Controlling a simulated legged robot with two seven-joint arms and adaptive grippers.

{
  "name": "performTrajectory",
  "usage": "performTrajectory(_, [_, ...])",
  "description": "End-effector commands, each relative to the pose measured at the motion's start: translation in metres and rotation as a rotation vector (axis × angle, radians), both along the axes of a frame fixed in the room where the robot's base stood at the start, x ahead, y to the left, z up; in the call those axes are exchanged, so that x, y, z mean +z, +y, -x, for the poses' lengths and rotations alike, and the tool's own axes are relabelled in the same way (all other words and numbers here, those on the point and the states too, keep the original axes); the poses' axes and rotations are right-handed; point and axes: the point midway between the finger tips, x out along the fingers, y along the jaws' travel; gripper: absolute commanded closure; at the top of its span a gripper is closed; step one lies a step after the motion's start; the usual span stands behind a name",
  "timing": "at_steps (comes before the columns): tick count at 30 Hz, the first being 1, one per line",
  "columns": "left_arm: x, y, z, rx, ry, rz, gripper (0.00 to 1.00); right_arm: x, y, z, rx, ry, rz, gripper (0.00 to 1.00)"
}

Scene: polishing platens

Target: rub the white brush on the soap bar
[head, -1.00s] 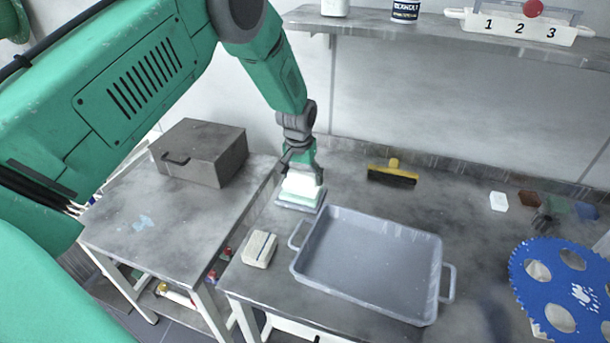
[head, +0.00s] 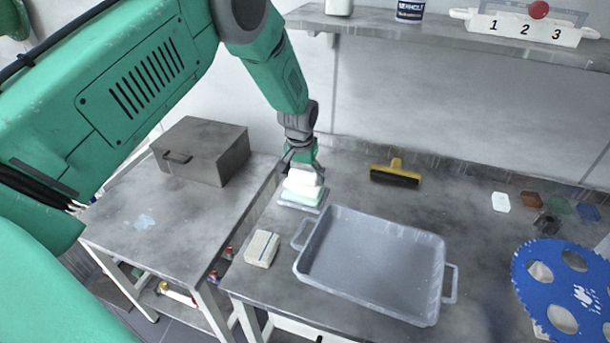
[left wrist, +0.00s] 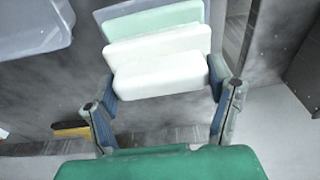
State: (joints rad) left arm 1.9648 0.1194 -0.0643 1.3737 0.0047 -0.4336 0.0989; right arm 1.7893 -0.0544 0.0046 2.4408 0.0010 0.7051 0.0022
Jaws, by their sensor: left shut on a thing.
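The white brush (head: 306,176) is gripped in my left gripper (head: 304,165) above the pale green soap bar (head: 301,195). The soap bar lies on a small grey dish (head: 290,205) at the back left of the bench. In the left wrist view the brush (left wrist: 160,73) sits between the two blue-grey fingers, and the soap bar (left wrist: 155,19) shows just beyond it. The brush overlaps the soap in both views; I cannot tell for sure whether they touch. My right gripper is not in view.
A grey tray (head: 441,262) with handles stands right of the dish. A beige block (head: 262,248) lies in front of the dish. A yellow and black squeegee (head: 396,173) lies behind. A grey box (head: 205,150) stands on the left table. A blue disc (head: 562,262) is at the right.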

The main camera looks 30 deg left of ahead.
Motion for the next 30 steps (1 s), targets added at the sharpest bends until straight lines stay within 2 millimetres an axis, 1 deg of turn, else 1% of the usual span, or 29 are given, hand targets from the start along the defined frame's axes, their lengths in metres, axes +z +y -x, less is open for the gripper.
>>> performTrajectory(10, [-0.003,0.001,0.002,-0.001,0.006,-0.003,0.49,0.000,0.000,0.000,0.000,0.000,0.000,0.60])
performTrajectory(14, [0.000,0.000,0.002,-0.002,0.007,-0.002,0.49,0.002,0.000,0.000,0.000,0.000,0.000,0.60])
performTrajectory(30, [0.046,0.000,0.001,-0.001,0.001,-0.002,0.49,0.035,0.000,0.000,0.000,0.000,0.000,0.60])
